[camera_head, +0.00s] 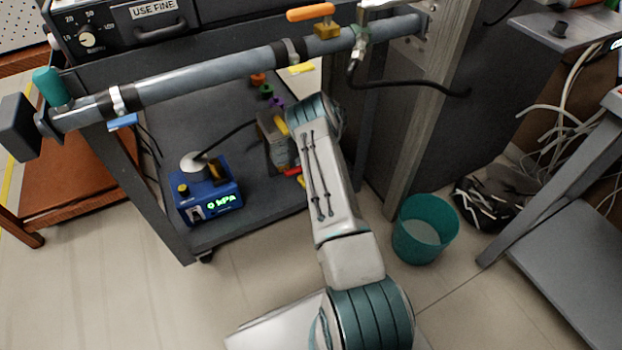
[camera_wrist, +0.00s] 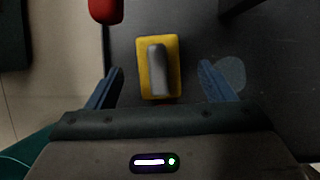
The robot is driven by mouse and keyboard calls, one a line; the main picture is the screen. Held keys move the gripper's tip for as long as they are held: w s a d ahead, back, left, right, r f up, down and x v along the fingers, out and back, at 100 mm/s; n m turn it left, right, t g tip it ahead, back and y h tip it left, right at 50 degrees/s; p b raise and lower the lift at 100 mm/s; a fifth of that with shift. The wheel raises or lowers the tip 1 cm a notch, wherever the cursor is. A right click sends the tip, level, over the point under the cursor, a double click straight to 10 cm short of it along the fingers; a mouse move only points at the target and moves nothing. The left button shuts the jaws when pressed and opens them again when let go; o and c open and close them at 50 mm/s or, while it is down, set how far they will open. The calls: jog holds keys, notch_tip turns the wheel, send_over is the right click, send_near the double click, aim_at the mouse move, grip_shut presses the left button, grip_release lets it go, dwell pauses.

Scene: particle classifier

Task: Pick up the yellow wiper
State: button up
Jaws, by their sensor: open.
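The yellow wiper (camera_wrist: 174,86) lies on a dark surface in the wrist view, a yellow rectangular block with a grey handle along its middle. My gripper (camera_wrist: 158,78) is open. Its two blue fingers stand apart, one to the left and one to the right of the wiper's lower part, with a gap on each side. I cannot tell the height left between the fingers and the surface. In the head view my arm reaches toward the cart's lower shelf and hides the gripper. I cannot make out the wiper for certain there.
A red object (camera_wrist: 106,9) stands at the upper left of the wiper. The dark cart shelf (camera_head: 225,232) also bears a blue gauge box (camera_head: 206,190). A grey pipe (camera_head: 210,76) crosses above the shelf. A teal bin (camera_head: 424,230) stands on the floor at right.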

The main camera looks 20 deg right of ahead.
jog(key=b+x, duration=0.1)
jog(key=x, duration=0.3)
jog(key=shift+s+f+b, duration=0.1)
jog(key=shift+f+b, duration=0.15)
jog(key=shift+b, duration=0.1)
jog(key=c, duration=1)
jog(key=shift+c, duration=0.2)
jog(key=shift+r, duration=0.2)
